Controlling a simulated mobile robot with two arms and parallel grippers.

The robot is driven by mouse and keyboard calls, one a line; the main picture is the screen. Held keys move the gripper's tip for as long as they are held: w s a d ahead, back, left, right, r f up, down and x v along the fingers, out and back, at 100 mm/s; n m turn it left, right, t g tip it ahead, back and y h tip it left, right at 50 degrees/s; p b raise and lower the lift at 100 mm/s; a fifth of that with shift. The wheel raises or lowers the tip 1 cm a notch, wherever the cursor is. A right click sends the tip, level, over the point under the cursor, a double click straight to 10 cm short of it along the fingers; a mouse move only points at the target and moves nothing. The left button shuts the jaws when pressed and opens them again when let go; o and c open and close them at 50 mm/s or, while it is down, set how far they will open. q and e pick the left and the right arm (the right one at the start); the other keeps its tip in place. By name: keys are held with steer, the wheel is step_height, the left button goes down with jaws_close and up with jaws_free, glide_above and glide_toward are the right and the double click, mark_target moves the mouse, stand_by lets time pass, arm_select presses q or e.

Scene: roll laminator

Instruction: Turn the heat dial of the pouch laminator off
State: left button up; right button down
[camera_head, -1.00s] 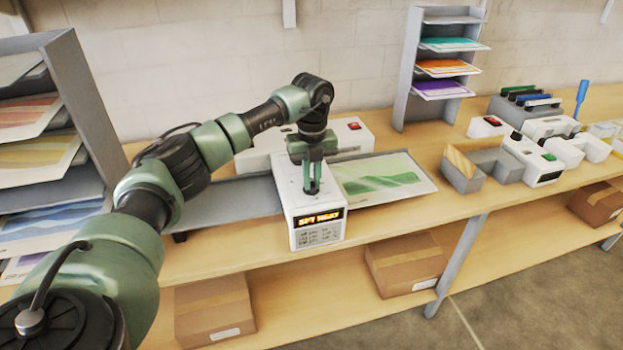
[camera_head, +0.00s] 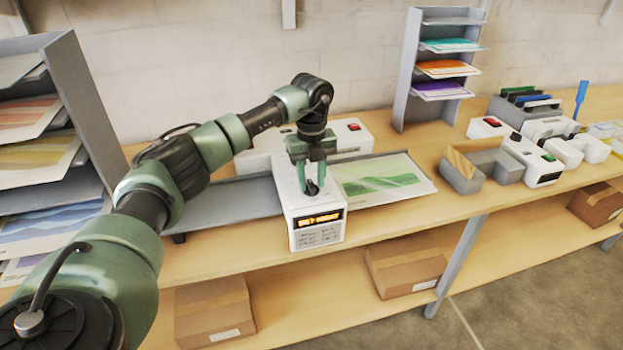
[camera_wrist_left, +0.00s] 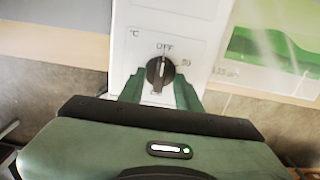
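The white pouch laminator (camera_head: 287,205) stands on the bench, with a lit orange display (camera_head: 319,219) on its front. Its dark heat dial (camera_head: 312,187) is on the top face. In the left wrist view the dial (camera_wrist_left: 160,72) has a pale line pointing up toward the "OFF" print, with "50" to the right. My left gripper (camera_head: 311,178) is over the dial, pointing down. In the left wrist view its fingers (camera_wrist_left: 160,90) are spread on either side of the dial, with gaps visible. My right gripper is not in view.
A green-printed sheet (camera_head: 385,177) lies right of the laminator, and a grey tray (camera_head: 235,198) lies left. Another white machine (camera_head: 352,137) stands behind. A paper rack (camera_head: 75,90) stands at the left. Grey bins (camera_head: 462,180) and small devices stand at the right.

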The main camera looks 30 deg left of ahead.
mark_target(312, 184)
arm_select(q)
steer(key=shift+r, duration=0.15)
steer(key=shift+r+b, duration=0.3)
steer(key=shift+r, duration=0.05)
step_height(312, 184, up, 6)
steer(key=shift+f+b, duration=0.25)
steer(key=shift+b, duration=0.65)
steer(key=shift+r, duration=0.7)
